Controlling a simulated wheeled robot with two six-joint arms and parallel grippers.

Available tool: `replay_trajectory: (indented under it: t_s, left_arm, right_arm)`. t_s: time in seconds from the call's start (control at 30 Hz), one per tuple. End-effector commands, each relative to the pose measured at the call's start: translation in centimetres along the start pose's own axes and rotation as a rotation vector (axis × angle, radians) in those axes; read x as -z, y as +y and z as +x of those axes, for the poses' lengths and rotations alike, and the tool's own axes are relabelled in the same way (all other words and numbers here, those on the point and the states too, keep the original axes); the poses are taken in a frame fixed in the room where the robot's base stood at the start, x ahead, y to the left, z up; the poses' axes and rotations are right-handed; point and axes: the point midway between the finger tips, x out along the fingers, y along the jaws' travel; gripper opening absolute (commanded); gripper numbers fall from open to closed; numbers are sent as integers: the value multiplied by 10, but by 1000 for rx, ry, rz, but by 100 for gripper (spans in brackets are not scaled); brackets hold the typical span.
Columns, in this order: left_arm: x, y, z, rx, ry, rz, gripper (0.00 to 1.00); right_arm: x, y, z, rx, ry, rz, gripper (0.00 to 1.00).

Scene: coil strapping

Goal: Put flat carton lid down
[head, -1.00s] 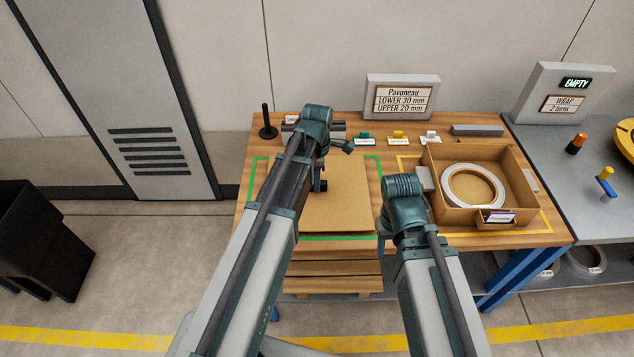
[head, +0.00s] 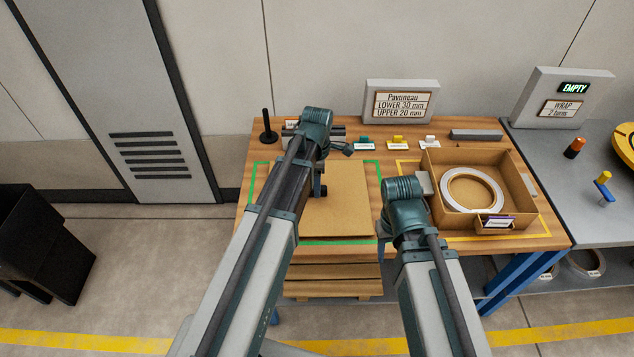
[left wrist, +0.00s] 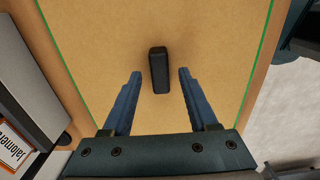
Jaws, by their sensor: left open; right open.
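The flat carton lid (head: 337,212) is a brown sheet lying on the wooden bench inside a green outline. It also fills most of the left wrist view (left wrist: 110,40). A black block-like grip (left wrist: 160,70) stands on it. My left gripper (left wrist: 160,74) is open, its two blue fingers on either side of the black grip with gaps showing. In the head view my left arm hides part of the lid. My right gripper (head: 384,248) is open at the bench's front edge, right of the lid; its fingers are mostly hidden.
An open carton (head: 477,223) holding a white ring-shaped coil (head: 473,189) stands in a yellow outline to the right. Small coloured items and a sign (head: 401,100) are at the back. A grey table (head: 560,180) adjoins on the right.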

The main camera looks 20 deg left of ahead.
Motion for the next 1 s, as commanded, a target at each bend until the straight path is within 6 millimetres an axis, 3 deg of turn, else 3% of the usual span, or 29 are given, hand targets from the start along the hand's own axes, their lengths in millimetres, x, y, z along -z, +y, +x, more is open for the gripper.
replay_trajectory:
  t_s: [0.63,0.8,1.0]
  left_arm:
    - [0,0,-98,0,0,0,59]
    - [0,0,-110,0,0,0,59]
    - [0,-1,-111,0,0,8,59]
  right_arm:
    - [-6,9,-97,0,0,0,50]
    - [-6,10,-110,0,0,0,50]
    - [-6,10,-110,0,0,0,50]
